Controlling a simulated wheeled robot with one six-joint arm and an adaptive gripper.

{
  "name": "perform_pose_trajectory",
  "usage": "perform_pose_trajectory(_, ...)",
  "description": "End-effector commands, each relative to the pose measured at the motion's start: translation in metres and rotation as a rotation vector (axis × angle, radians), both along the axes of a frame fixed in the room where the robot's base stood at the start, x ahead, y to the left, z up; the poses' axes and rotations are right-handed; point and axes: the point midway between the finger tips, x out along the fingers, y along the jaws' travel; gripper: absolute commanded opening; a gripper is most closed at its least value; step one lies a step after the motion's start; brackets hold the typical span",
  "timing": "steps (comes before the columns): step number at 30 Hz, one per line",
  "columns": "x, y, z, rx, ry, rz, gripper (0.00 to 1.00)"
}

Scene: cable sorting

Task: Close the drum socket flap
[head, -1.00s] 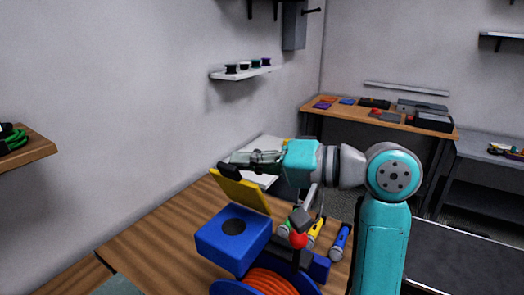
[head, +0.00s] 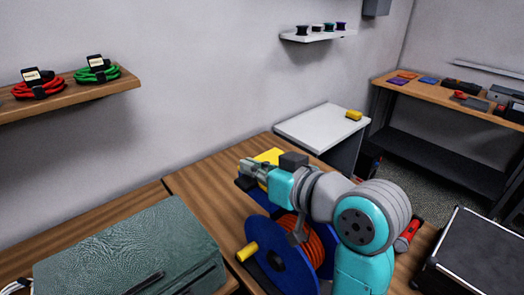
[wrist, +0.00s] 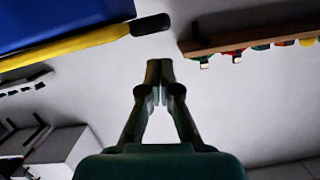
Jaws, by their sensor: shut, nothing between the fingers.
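The cable drum (head: 283,262) is blue with orange cable and stands on the wooden bench. Its socket flap (head: 269,156) is yellow and partly hidden behind my gripper. In the wrist view the flap (wrist: 75,47) shows as a yellow strip with a black tab (wrist: 151,25), lying low along the blue socket box (wrist: 60,18). I cannot tell whether it is fully closed. My gripper (head: 246,171) is near the flap and socket box. In the wrist view its fingertips (wrist: 160,80) are together, empty and apart from the tab.
A wooden shelf (head: 80,100) with red and green cable bundles is on the wall. A white side table (head: 315,127) stands behind the bench, and a black case (head: 485,250) is at right.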

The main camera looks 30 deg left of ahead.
Motion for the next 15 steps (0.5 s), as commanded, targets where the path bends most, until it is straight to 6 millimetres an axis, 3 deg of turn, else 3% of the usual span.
perform_pose_trajectory(6, -0.005, 0.002, -0.017, -0.024, -0.064, 0.001, 0.00)
perform_pose_trajectory(15, -0.007, 0.002, -0.027, -0.023, -0.062, 0.000, 0.00)
